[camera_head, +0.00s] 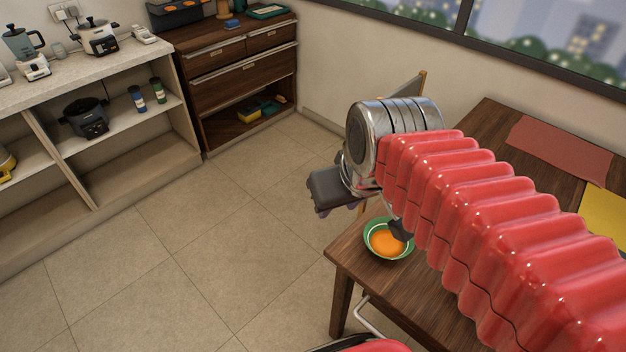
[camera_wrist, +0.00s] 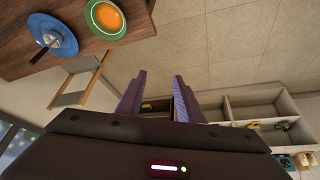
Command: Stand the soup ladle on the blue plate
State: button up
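The blue plate (camera_wrist: 68,43) lies on the wooden table at the upper left of the wrist view. A utensil that looks like the soup ladle (camera_wrist: 49,39) lies on it, with a shiny head on the plate and a dark handle slanting out over the rim. In the head view, I cannot see the plate or the ladle; my red arm covers much of the table. My gripper (camera_wrist: 158,88) is open and empty, its two purple fingers apart, away from the plate and pointing over the floor. In the head view, its fingers are mostly hidden.
A green bowl (camera_head: 373,250) with orange contents stands near the table corner, beside the plate; it also shows in the wrist view (camera_wrist: 122,22). A red mat (camera_head: 560,148) and a yellow mat (camera_head: 606,215) lie farther along the table. Open floor separates the table from the shelves.

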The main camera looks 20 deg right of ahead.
jog(key=shift+s+a+f, duration=0.35)
jog(key=shift+s+a, duration=0.15)
jog(key=shift+s, duration=0.3)
jog(key=shift+s+a+f, duration=0.35)
jog(key=shift+s+a, duration=0.15)
jog(key=shift+s, duration=0.3)
jog(key=shift+s, duration=0.15)
